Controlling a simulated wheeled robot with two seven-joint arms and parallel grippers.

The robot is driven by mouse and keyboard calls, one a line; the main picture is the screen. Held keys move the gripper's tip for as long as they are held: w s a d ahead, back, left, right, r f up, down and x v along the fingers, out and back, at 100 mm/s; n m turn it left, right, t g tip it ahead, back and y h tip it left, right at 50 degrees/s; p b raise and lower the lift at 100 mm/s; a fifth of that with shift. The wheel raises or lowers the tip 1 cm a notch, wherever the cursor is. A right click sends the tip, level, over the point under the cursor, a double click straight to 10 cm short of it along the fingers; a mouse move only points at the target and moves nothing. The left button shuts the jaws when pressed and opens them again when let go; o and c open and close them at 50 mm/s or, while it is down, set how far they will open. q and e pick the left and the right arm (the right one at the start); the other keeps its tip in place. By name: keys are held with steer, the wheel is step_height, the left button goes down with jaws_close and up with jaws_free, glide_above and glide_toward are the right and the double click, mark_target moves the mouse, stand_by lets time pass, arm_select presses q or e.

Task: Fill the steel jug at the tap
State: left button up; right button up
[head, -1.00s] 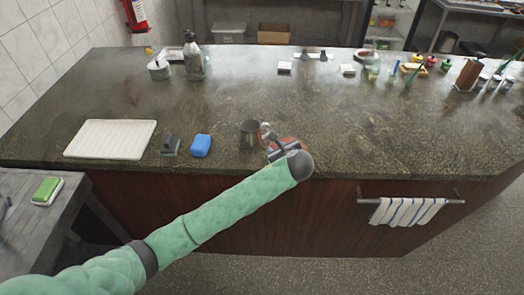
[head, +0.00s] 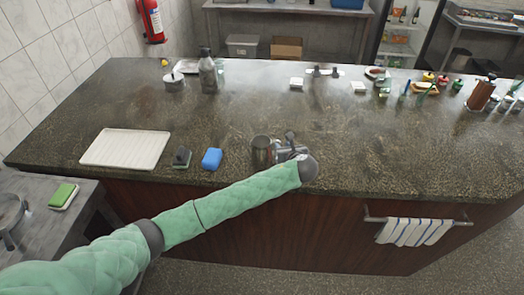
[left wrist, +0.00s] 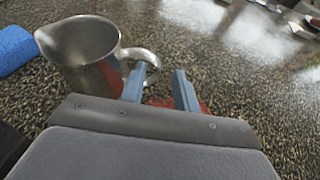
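The steel jug (head: 262,152) stands upright on the dark stone counter near its front edge. In the left wrist view the jug (left wrist: 85,50) is at upper left, its spout to the left and its handle (left wrist: 150,56) toward my gripper. My left gripper (head: 284,150) is just right of the jug. In the left wrist view its two fingers (left wrist: 160,76) are apart, the left one overlapping the handle; I cannot tell whether they touch. My right gripper is out of view.
A blue sponge (head: 212,159), a dark scrubber block (head: 182,157) and a white ribbed tray (head: 126,148) lie left of the jug. A grey bottle (head: 208,75) stands at the back left. Several small items crowd the right back. The counter's middle is clear.

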arm_select(q)
steer(key=shift+p+x, duration=0.5)
steer(key=shift+x, duration=0.45)
steer(key=shift+w+a+f, duration=0.25)
steer(key=shift+w+f, duration=0.05)
steer(key=shift+w, duration=0.2)
jaws_close()
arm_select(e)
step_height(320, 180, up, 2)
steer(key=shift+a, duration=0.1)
arm_select(q)
steer(key=shift+r, duration=0.15)
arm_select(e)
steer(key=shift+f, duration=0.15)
